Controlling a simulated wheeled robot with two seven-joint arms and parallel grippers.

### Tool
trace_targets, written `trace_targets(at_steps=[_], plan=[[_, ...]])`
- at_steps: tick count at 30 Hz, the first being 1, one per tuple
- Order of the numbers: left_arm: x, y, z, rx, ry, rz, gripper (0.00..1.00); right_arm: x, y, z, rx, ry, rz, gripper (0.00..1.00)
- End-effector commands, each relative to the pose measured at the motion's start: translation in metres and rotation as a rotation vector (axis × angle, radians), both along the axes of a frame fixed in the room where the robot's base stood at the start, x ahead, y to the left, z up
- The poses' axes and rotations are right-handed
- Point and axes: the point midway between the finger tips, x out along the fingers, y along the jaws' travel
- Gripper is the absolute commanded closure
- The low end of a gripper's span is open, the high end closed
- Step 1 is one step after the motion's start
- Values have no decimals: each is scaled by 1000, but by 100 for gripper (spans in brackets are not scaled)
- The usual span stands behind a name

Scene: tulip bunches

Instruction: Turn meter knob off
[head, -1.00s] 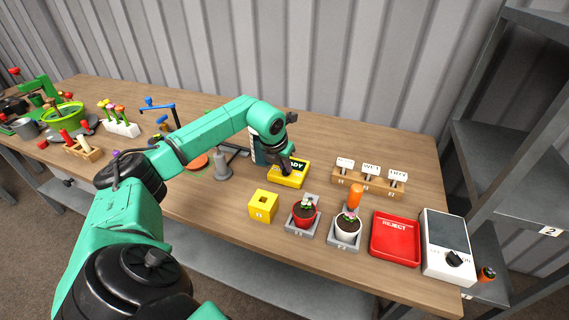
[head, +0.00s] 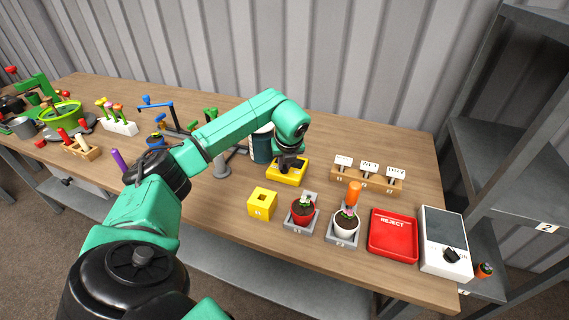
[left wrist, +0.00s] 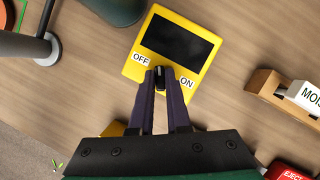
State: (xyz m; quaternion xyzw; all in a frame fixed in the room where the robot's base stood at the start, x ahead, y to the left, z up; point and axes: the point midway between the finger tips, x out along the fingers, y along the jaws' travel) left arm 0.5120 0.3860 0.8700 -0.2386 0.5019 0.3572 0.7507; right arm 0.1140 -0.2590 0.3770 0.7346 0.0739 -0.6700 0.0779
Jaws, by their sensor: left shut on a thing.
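The yellow meter (head: 285,180) sits on the bench in front of the dark cylinder. In the left wrist view the meter (left wrist: 202,68) shows a dark screen (left wrist: 180,42) with no text that I can see. An OFF label (left wrist: 141,59) is left of the knob and an ON label (left wrist: 187,83) is right of it. My left gripper (head: 289,168) reaches down over the meter. In the left wrist view its fingers (left wrist: 160,80) are shut on the small black knob (left wrist: 160,74). The fingers partly hide the knob, so I cannot tell its exact angle. My right gripper is not in view.
A dark cylinder (head: 261,146) stands close behind the meter. A yellow block (head: 262,204), potted plants (head: 302,210), a red reject tray (head: 393,236) and a wooden sign holder (head: 367,181) stand to the front and right. A grey scale-like device (head: 445,232) is at the right end.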

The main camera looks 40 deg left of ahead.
Motion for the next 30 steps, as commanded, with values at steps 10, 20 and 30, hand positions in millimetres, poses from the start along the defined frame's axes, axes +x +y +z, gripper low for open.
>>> trace_targets(at_steps=[10, 20, 30], plan=[[1, 1, 2, 1, -5, 19, 100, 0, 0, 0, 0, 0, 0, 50], [1, 0, 1, 1, -4, 19, 55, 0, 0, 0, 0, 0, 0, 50], [-1, -3, 12, 0, -5, 17, 55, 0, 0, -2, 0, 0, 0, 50]])
